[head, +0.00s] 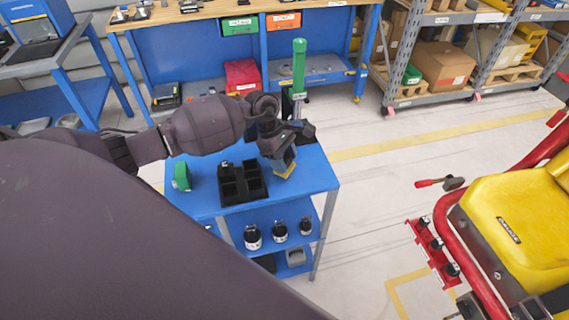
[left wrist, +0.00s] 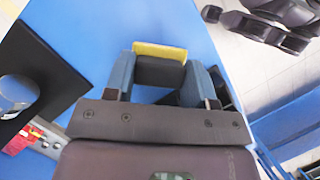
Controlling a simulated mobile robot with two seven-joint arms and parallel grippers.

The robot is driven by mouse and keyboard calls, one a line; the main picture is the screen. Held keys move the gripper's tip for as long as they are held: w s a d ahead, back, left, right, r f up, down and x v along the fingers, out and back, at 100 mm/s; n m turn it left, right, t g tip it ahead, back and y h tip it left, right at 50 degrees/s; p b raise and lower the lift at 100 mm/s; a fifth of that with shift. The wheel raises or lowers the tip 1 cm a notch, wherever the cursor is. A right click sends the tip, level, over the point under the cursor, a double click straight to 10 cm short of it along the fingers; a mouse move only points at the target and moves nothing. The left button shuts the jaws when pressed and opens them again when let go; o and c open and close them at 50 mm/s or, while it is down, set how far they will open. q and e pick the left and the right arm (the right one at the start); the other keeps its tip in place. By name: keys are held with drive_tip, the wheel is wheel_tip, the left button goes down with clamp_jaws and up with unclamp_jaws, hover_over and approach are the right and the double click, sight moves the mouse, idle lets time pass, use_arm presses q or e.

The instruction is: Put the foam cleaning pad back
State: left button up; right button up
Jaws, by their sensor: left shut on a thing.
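The foam cleaning pad shows as a yellow edge (head: 286,172) below my left gripper (head: 283,157) in the head view. In the left wrist view the pad has a yellow layer and a dark grey block (left wrist: 160,70). The left gripper's two blue-grey fingers (left wrist: 160,82) are shut on its sides. The pad is over the right part of the blue cart top (head: 318,172), to the right of a black compartment tray (head: 241,195). I cannot tell whether the pad touches the cart top. My right gripper is not in view.
A green cylinder (head: 299,62) stands upright behind the left gripper. A green object (head: 181,175) sits left of the tray. Several dark bottles (head: 253,238) stand on the lower shelf. A yellow and red vehicle (head: 515,215) is at right, with open floor between.

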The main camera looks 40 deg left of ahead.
use_arm(q)
drive_tip(key=shift+f, duration=1.3)
drive_tip(key=shift+f, duration=0.1)
drive_tip(key=o, duration=0.9)
drive_tip(key=shift+o, duration=0.2)
drive_tip(key=shift+a+r, duration=0.1)
drive_tip(key=shift+r, duration=0.2)
drive_tip(key=b+v, duration=0.1)
drive_tip(key=v, duration=1)
drive_tip(key=shift+r, duration=0.3)
